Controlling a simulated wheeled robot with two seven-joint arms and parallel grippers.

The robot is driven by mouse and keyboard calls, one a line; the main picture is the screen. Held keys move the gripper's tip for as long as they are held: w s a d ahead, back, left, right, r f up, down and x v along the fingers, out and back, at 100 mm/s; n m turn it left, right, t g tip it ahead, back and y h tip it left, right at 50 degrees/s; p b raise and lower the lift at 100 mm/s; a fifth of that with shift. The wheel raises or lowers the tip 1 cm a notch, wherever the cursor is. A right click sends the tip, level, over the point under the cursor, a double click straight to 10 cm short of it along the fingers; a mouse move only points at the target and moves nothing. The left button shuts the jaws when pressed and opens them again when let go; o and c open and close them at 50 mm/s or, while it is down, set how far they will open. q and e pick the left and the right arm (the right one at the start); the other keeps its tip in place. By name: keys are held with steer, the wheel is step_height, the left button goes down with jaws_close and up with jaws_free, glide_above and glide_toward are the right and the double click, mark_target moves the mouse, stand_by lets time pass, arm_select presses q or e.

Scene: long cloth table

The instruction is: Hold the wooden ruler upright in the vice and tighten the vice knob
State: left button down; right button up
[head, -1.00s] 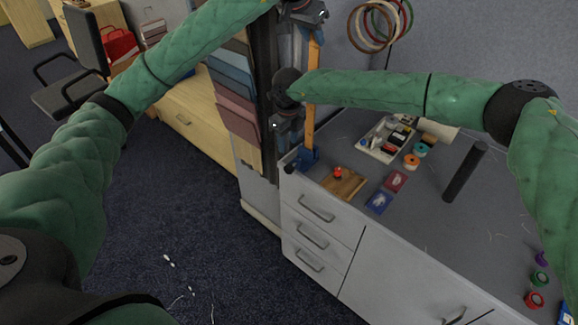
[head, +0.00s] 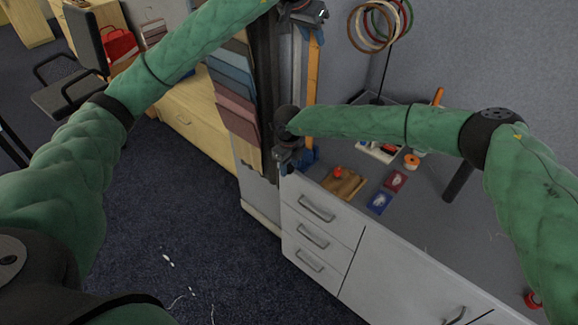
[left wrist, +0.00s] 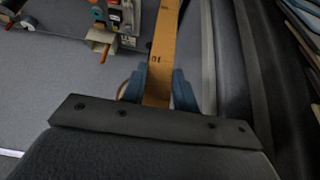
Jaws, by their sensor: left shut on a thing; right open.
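The wooden ruler (head: 313,70) stands upright at the back left corner of the grey worktop. My left gripper (head: 317,36) is shut on its upper part. In the left wrist view the ruler (left wrist: 160,70) runs between the blue fingers of my left gripper (left wrist: 158,92). The blue vice (head: 310,157) is at the worktop's left edge, below the ruler and partly covered by my right arm. My right gripper (head: 287,166) is open, pointing down just left of the vice. The vice knob is hidden by it.
A wooden board with a red-topped thing (head: 343,183) lies right of the vice, with red and blue packets (head: 380,202) beside it. Coloured hoops (head: 378,22) hang on the wall. Cloth samples (head: 232,85) hang left of the ruler.

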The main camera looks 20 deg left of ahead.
steer(key=shift+f, duration=0.2)
steer(key=shift+c, duration=0.2)
jaws_close()
steer(key=shift+d+y, duration=0.1)
steer(key=shift+y, duration=0.2)
steer(key=y, duration=0.1)
steer(key=t+y, duration=0.1)
steer(key=y, duration=0.1)
steer(key=shift+s+d+f, duration=0.15)
steer(key=shift+d, duration=0.15)
steer(key=shift+s+d+f+t+y, duration=0.1)
steer(key=shift+t+y, duration=0.45)
steer(key=shift+y, duration=0.75)
steer(key=shift+d+f+t+y, duration=0.1)
steer(key=shift+t+y, duration=0.45)
steer(key=shift+y, duration=0.75)
